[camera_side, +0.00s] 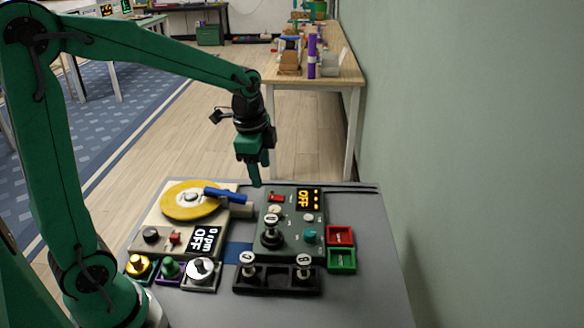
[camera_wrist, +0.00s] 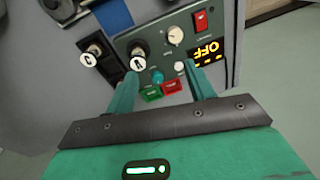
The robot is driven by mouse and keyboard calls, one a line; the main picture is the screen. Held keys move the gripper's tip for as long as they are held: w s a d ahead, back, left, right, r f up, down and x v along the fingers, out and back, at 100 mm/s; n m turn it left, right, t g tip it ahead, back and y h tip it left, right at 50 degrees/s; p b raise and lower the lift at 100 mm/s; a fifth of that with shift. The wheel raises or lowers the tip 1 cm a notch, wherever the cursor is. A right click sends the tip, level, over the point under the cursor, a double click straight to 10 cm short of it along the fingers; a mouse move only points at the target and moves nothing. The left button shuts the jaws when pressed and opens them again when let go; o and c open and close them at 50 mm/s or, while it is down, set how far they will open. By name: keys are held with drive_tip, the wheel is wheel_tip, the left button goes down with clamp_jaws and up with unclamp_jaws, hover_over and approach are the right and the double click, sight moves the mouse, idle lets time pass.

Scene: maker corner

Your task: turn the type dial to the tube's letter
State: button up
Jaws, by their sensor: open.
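The grey-green tester (camera_side: 290,250) stands on the bench with an amber display (camera_side: 309,199) reading OFF. A tube (camera_wrist: 139,60) stands in its socket, and its cap seems to show the letter A in the wrist view. A cream round dial (camera_wrist: 175,37) and a teal knob (camera_wrist: 157,76) are on the panel; their small labels are unreadable, so I cannot tell which is the type dial. My gripper (camera_side: 256,182) is above the tester's back left edge in the side view, pointing down. In the wrist view its fingers (camera_wrist: 160,70) are apart and empty.
A black rack (camera_side: 277,281) holds two tubes in front of the tester. A red tray (camera_side: 341,236) and a green tray (camera_side: 342,260) lie at its right. A turntable unit (camera_side: 153,221) with a yellow disc and blue arm stands close on the left. The bench's right side is clear.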

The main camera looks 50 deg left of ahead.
sight(275, 209)
drive_tip(key=w+f+m, duration=0.1)
drive_tip(key=f, duration=0.1)
drive_tip(key=w+a+f+m+g, duration=0.1)
drive_tip(key=w+f+m, duration=0.1)
drive_tip(key=f, duration=0.1)
drive_tip(key=w+a+f+m, duration=0.1)
drive_tip(key=w+f, duration=0.1)
drive_tip(key=shift+w+a+f+g, duration=0.1)
drive_tip(key=shift+w+f+g, duration=0.1)
drive_tip(key=shift+f+g, duration=0.1)
drive_tip(key=shift+f, duration=0.1)
drive_tip(key=shift+f, duration=3.75)
drive_tip(key=c, duration=1)
